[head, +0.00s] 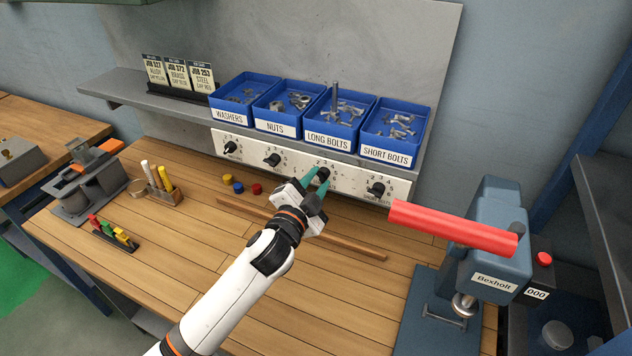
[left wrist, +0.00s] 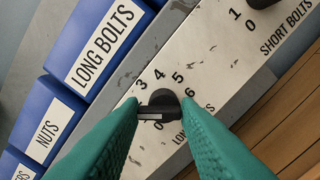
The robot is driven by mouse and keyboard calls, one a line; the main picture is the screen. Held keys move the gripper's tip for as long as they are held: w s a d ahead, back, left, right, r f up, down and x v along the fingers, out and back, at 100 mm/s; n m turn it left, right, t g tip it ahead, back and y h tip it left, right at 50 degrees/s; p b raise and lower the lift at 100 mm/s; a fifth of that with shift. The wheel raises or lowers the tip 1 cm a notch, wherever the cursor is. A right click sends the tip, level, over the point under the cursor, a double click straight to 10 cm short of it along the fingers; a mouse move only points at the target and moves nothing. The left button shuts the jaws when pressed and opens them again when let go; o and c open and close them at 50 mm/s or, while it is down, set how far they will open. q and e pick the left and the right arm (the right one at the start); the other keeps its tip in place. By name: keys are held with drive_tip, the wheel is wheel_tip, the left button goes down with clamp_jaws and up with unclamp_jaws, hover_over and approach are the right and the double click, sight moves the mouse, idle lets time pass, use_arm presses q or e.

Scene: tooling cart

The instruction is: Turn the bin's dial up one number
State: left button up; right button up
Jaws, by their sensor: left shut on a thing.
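The long bolts bin (head: 327,140) is a blue bin on the shelf, labelled LONG BOLTS; it also shows in the left wrist view (left wrist: 101,42). Its dial (left wrist: 158,106) is a dark knob on the pale panel below, with 3, 4, 5 and 6 visible around it and 0 below. I cannot tell for sure which number it points at. My left gripper (head: 318,181) has its green fingers on either side of this knob and is shut on it. The fingers hide part of the scale. My right gripper is not in view.
Other dials sit along the panel: washers (head: 230,147), nuts (head: 272,159) and short bolts (head: 376,189). A wooden strip (head: 350,247) lies on the bench below. A press (head: 490,240) with a red bar (head: 455,228) stands at the right. Small coloured pieces lie left of my gripper.

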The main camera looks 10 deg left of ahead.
use_arm(q)
drive_tip(key=o, duration=0.9)
drive_tip(key=shift+o, duration=0.2)
drive_tip(key=shift+s, duration=0.3)
drive_tip(key=s+a+b, duration=0.2)
drive_tip(key=s+b, duration=0.1)
drive_tip(key=s, duration=0.8)
drive_tip(key=shift+a, duration=0.2)
drive_tip(key=shift+s, duration=0.15)
